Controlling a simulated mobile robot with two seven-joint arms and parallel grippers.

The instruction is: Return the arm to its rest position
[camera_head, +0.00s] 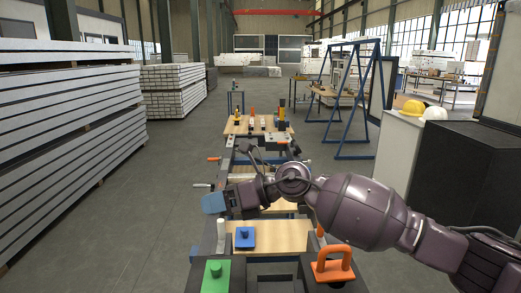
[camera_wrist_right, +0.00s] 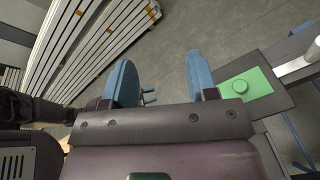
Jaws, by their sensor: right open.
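My right arm reaches in from the right in the head view and stretches left across the workbench (camera_head: 265,272). Its gripper (camera_head: 213,203) has blue fingers and hangs over the bench's left edge. My left gripper does not show in either view.
A dark cabinet (camera_head: 462,170) stands right, stacked panels (camera_head: 60,130) left. Floor left of the bench is clear.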

